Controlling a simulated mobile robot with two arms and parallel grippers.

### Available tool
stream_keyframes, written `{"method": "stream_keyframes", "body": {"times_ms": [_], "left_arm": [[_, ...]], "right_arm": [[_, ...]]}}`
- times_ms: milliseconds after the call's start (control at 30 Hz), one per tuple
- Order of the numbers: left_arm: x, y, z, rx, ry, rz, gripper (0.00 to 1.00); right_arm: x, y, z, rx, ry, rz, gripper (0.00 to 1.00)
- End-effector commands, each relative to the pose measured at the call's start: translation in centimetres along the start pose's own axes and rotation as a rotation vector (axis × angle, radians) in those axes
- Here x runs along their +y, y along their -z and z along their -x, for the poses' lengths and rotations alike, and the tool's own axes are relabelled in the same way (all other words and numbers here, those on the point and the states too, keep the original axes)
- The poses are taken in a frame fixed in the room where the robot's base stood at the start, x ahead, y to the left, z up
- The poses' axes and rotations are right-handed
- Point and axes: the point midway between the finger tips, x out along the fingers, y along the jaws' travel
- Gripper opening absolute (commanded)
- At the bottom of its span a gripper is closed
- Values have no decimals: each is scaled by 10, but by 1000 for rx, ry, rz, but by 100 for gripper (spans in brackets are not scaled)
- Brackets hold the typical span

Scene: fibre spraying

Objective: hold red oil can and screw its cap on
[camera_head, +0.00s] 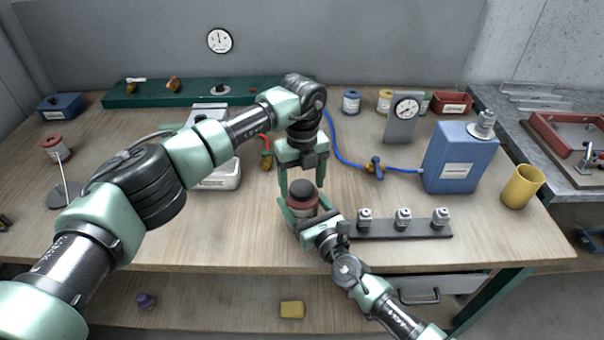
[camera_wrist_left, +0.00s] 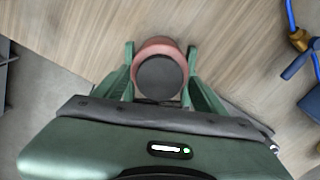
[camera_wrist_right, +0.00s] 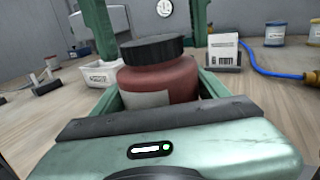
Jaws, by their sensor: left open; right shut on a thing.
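The red oil can (camera_head: 302,206) stands upright near the table's front edge, with a dark round cap (camera_head: 302,189) on top. My right gripper (camera_head: 300,214) comes from the front and is shut around the can's body. In the right wrist view the can (camera_wrist_right: 180,79) shows a pale label, and the cap (camera_wrist_right: 152,49) looks level on it. My left gripper (camera_head: 303,182) points down over the can, open, with a finger on each side of the cap. In the left wrist view the cap (camera_wrist_left: 160,79) lies between its fingers. How tightly the cap sits cannot be told.
A dark rack (camera_head: 390,237) with several small capped pieces lies right of the can. Behind it are a blue hose with a valve (camera_head: 375,168), a blue canister (camera_head: 458,160) and a gauge (camera_head: 401,120). A white container (camera_head: 220,172) stands left. The front left table is clear.

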Motion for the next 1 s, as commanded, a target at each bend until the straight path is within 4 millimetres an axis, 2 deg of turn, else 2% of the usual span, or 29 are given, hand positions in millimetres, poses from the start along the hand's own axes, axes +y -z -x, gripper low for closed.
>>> {"method": "stream_keyframes", "body": {"times_ms": [267, 367, 500, 533, 633, 733, 1000], "left_arm": [[0, 0, -2, 0, -1, 0, 71], [0, 0, -2, 0, -1, 0, 46], [0, 0, -1, 0, -1, 0, 7], [0, 0, -1, 0, -1, 0, 5], [0, 0, -1, 0, -1, -29, 5], [0, 0, -1, -1, -2, -149, 5], [1, -1, -2, -1, -3, -741, 5]], "right_arm": [[0, 0, 0, 1, -1, -1, 0], [0, 0, 0, 1, -1, -1, 0], [0, 0, 0, 1, -1, -1, 0], [0, 0, 0, 1, -1, -1, 0], [0, 0, 0, 1, -1, -1, 0], [0, 0, 0, 1, -1, -1, 0], [0, 0, 0, 1, -1, 0, 0]]}}
